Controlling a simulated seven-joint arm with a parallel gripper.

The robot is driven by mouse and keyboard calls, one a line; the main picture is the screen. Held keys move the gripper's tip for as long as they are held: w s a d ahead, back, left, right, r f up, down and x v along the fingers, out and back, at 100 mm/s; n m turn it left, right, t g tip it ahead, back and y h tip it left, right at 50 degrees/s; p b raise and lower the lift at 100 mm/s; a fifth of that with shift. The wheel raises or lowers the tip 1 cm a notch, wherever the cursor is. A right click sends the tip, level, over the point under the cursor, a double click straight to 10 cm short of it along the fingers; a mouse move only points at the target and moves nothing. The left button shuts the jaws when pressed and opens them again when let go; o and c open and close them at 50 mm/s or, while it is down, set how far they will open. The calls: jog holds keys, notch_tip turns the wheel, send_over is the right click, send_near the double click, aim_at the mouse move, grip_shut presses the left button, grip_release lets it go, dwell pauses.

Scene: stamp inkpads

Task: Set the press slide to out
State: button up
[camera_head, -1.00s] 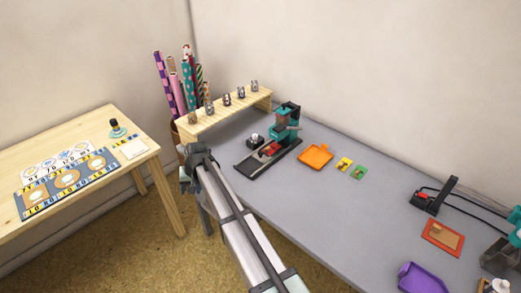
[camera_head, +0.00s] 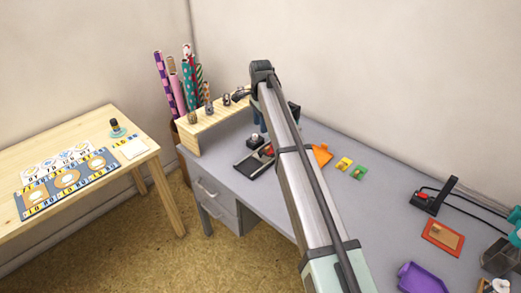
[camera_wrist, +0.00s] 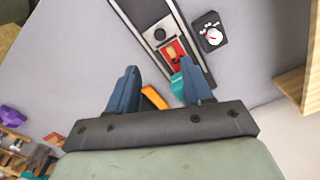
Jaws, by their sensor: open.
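The teal press is mostly hidden behind my arm in the head view. In the wrist view part of the teal press (camera_wrist: 178,84) shows between and behind my fingers. Its grey and black slide rail (camera_wrist: 146,16) runs away to the upper left, and the rail's front end (camera_head: 252,169) shows in the head view. A red slide plate (camera_wrist: 170,46) sits on the rail close to the press; its exact stop is unclear. My gripper (camera_wrist: 157,70) is open and empty, above the bench and apart from the rail.
A small black block with a white-and-red top (camera_wrist: 212,35) stands beside the rail. An orange tray (camera_head: 321,155) lies right of the press, with yellow (camera_head: 343,164) and green (camera_head: 359,172) pieces beyond. A wooden shelf (camera_head: 205,125) with small stamps stands behind.

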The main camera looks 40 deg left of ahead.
aim_at(260, 152)
notch_tip(260, 152, down, 13)
jog(key=shift+f, duration=0.1)
dwell(0.5)
jog(key=shift+c, duration=0.5)
grip_shut()
